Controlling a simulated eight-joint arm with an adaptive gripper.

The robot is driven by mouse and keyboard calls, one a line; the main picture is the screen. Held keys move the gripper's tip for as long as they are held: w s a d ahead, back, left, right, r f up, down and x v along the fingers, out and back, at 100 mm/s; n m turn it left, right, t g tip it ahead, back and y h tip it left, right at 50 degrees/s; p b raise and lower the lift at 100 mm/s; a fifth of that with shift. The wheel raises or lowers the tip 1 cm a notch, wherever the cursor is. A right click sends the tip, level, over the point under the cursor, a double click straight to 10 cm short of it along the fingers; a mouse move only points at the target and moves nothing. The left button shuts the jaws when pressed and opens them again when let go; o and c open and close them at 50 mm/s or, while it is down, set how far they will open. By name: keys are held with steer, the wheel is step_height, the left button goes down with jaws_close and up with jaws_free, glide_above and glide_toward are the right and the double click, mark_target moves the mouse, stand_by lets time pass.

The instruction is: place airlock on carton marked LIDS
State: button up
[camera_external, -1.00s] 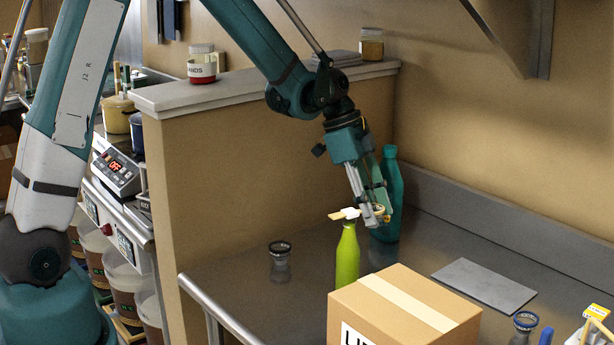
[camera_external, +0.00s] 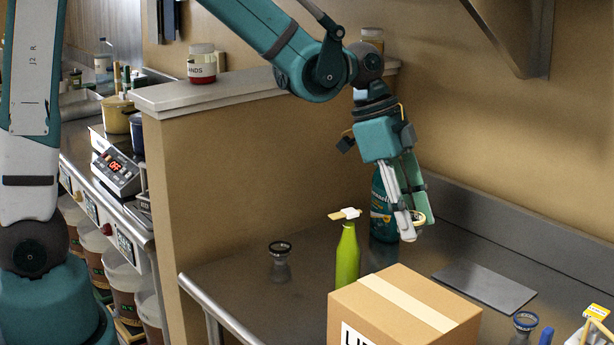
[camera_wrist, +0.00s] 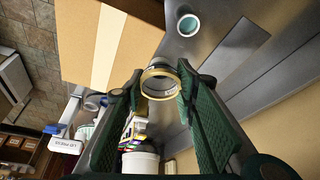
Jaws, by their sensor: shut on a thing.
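My gripper (camera_external: 414,222) is shut on a small round piece with a tan-gold ring (camera_external: 419,218), which I take to be the airlock. In the wrist view this airlock (camera_wrist: 160,84) looks clear inside its ring and sits between the two fingertips (camera_wrist: 158,92). The gripper holds it above the worktop, behind and to the right of the carton's top. The brown carton (camera_external: 430,297) stands at the front with tan tape across its top. The carton (camera_wrist: 75,40) is at upper left in the wrist view.
A lime-green bottle (camera_external: 347,262) with a white top stands left of the carton. A teal bottle (camera_external: 381,212) stands behind my gripper. Dark-rimmed glass pieces stand at left (camera_external: 280,262) and front right (camera_external: 524,325). A flat grey plate (camera_external: 484,286) lies on the worktop.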

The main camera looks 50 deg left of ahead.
step_height(320, 180, up, 4)
glide_above(407, 294)
steer(key=a, duration=0.2)
steer(key=shift+s+d+p, duration=0.2)
steer(key=shift+s+p, duration=0.2)
steer(key=shift+p, duration=0.05)
steer(key=shift+f, duration=2.9)
steer(key=shift+f, duration=0.1)
steer(key=shift+f, duration=2)
steer(key=shift+f, duration=0.15)
steer(key=o, duration=0.8)
steer(key=shift+c, duration=0.2)
